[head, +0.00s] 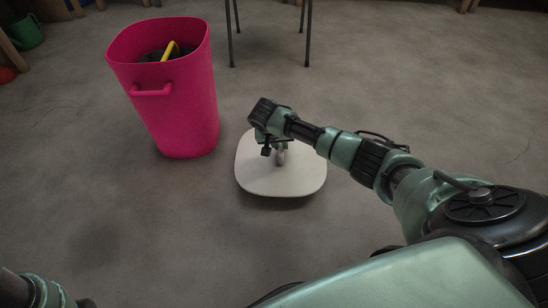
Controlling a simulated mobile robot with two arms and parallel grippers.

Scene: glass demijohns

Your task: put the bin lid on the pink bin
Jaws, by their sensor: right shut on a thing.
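The pink bin (178,110) stands upright on the floor at the upper left. It is open at the top, with a yellow item and dark contents showing inside. The bin lid (283,182) is a flat, off-white rounded plate to the right of the bin, under my right gripper. My right gripper (274,151) is shut on the lid's grey handle (281,158), near its middle. The fingertips are partly hidden by the wrist. I cannot tell if the lid touches the floor. Part of my left arm shows at the bottom left corner; its gripper is out of view.
Thin dark legs (307,35) of a piece of furniture stand behind the lid. A green container (27,33) and a red thing (7,75) are at the far left. The grey floor (120,215) is clear in front of the bin.

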